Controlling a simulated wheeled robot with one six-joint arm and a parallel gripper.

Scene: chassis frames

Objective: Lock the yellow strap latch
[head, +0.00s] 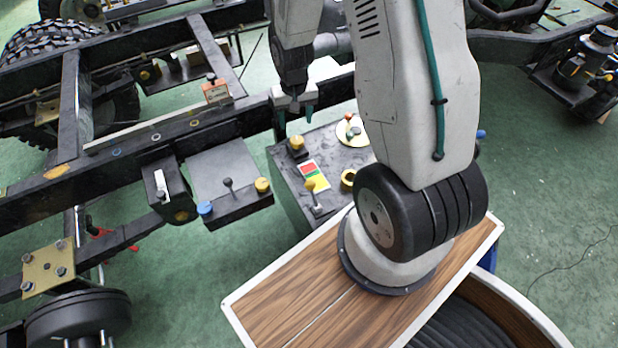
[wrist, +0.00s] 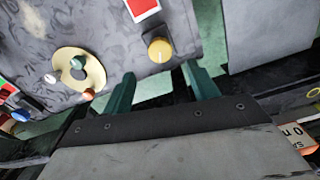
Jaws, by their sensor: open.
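My gripper (head: 295,115) hangs over the chassis rail beside a dark control box (head: 285,170), its teal fingers apart and empty. In the wrist view the open fingers (wrist: 161,88) sit on either side of a yellow knob (wrist: 160,49), short of touching it in the picture. In the head view the box carries a yellow knob (head: 297,143) near the gripper, a yellow-tipped lever (head: 311,186) and another yellow knob (head: 348,178) partly behind my arm. I cannot tell which yellow part is the strap latch; no strap is clear.
A round cream dial (head: 350,131) and a red, green and yellow label (head: 314,176) are on the box. A second panel (head: 222,168) to the left has blue and yellow knobs. A black rail (head: 130,148) and an orange-and-white block (head: 217,92) lie left of the gripper.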

